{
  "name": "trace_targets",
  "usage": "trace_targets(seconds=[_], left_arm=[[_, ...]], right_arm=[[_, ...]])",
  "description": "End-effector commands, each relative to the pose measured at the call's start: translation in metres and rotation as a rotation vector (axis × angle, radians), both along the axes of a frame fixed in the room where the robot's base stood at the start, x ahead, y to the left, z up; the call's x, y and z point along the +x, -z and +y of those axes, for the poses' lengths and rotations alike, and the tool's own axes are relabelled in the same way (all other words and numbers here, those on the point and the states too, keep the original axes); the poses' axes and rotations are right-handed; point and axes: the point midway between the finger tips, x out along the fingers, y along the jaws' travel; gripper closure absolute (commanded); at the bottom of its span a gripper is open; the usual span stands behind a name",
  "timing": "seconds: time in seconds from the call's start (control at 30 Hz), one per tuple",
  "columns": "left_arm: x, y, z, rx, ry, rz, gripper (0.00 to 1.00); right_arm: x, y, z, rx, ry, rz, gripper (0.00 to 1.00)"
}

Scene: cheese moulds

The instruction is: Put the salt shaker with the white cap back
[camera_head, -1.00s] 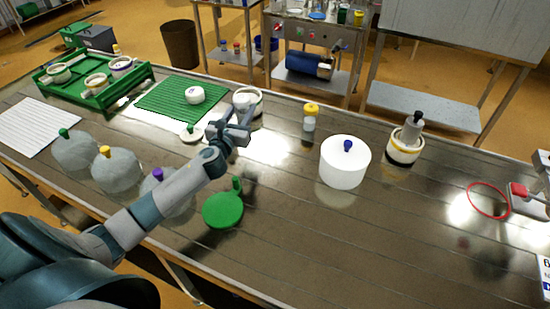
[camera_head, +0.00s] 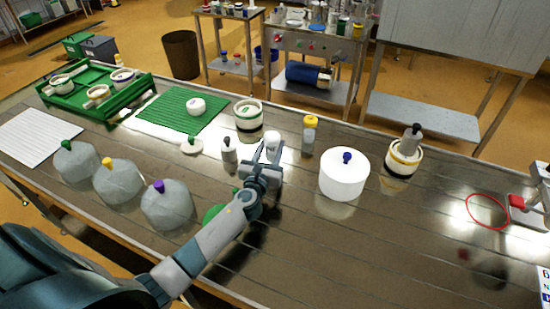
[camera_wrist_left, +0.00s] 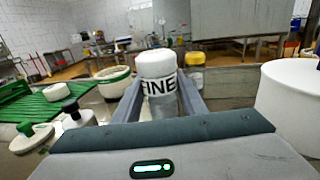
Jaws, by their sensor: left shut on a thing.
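The salt shaker with the white cap (camera_head: 273,139) is between the fingers of my left gripper (camera_head: 266,160). In the left wrist view the shaker (camera_wrist_left: 158,84) is upright, with "FINE" on its white band, and the fingers close on it from both sides. Its lower end is hidden, so I cannot tell whether it touches the table. A shaker with a black cap (camera_head: 229,151) stands to its left. A shaker with a yellow cap (camera_head: 310,133) stands to its right and behind. My right gripper is not in view.
A white pot with a blue knob (camera_head: 344,178) stands to the right, and a banded mould (camera_head: 248,122) behind to the left. Several grey lumps with coloured knobs (camera_head: 166,206) stand at the left.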

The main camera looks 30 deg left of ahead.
Motion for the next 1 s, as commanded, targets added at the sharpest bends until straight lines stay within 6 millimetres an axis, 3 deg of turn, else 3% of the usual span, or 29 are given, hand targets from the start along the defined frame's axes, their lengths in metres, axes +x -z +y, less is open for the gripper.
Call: trace_targets(seconds=[0.13, 0.53, 0.83, 1.0], left_arm=[[0.000, 0.007, -0.011, 0.000, 0.000, 0.000, 0.86], [0.000, 0.010, -0.012, 0.001, 0.000, 0.000, 0.86], [0.000, 0.043, -0.012, 0.001, -0.001, 0.000, 0.86], [0.000, 0.047, -0.012, 0.001, 0.001, -0.002, 0.86]], right_arm=[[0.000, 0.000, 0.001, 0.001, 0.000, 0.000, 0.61], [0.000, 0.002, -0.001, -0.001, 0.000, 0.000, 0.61], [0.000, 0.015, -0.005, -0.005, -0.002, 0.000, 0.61], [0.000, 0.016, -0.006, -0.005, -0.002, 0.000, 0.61]])
